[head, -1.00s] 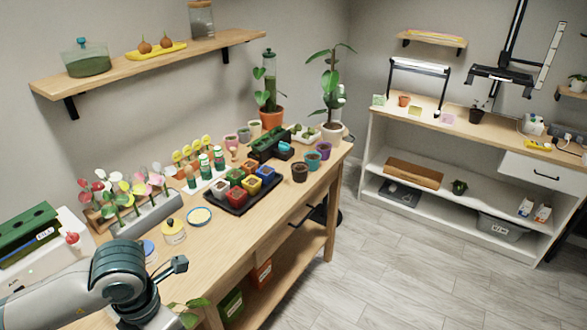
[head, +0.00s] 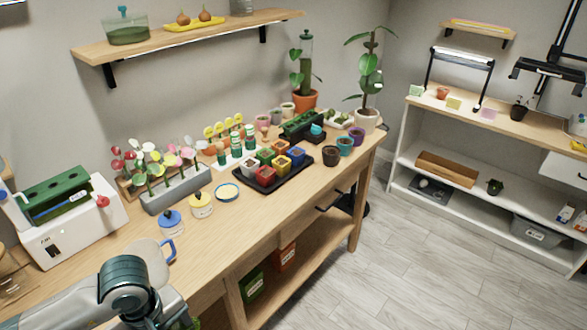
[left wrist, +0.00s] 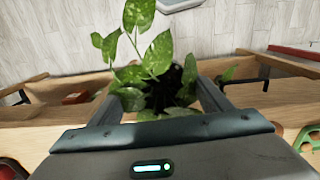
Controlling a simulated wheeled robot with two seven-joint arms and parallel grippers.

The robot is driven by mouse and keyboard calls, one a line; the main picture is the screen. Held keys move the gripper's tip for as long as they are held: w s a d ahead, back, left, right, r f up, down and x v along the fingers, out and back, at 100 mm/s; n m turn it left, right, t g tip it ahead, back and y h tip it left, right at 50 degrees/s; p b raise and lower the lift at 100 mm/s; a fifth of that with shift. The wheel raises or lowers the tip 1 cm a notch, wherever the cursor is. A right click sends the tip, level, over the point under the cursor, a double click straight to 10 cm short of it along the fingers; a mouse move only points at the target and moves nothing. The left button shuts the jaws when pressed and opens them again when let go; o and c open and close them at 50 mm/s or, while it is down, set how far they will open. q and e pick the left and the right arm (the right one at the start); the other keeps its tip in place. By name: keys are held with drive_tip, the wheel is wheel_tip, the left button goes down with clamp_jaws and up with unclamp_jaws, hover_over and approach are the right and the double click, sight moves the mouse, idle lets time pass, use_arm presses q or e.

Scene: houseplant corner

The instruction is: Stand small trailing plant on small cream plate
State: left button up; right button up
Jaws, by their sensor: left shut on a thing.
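The small trailing plant (left wrist: 150,55), with pale-speckled green leaves and a dark pot partly hidden by them, is between the fingers of my left gripper (left wrist: 163,100) in the left wrist view. The gripper is shut on it. In the head view only a little green of the plant shows at the bottom edge, beside my left arm; my left fingers are hidden there. A small round cream plate with a blue rim (head: 227,192) lies on the wooden bench, in front of the seedling tray. It looks empty and is well apart from the plant. My right gripper is not seen.
Near the plate stand a yellow-lidded jar (head: 201,205), a blue-lidded jar (head: 171,222) and a black tray (head: 266,184) of coloured pots. A grey planter (head: 177,197) of flowers is behind the jars. Bare bench top (head: 225,225) lies in front of the plate.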

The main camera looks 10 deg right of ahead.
use_arm(q)
drive_tip(key=f+m, duration=0.1)
drive_tip(key=m, duration=0.1)
drive_tip(key=a+f+m, duration=0.1)
drive_tip(key=a+f+m+b, duration=0.1)
drive_tip(key=m, duration=0.1)
drive_tip(key=shift+s+a+m, duration=0.1)
drive_tip(key=shift+s+m, duration=0.2)
drive_tip(key=shift+s, duration=0.1)
drive_tip(key=shift+s+a+f+m, duration=0.15)
drive_tip(key=shift+a+f+m, duration=0.2)
drive_tip(key=shift+m, duration=0.65)
drive_tip(key=shift+d, duration=0.1)
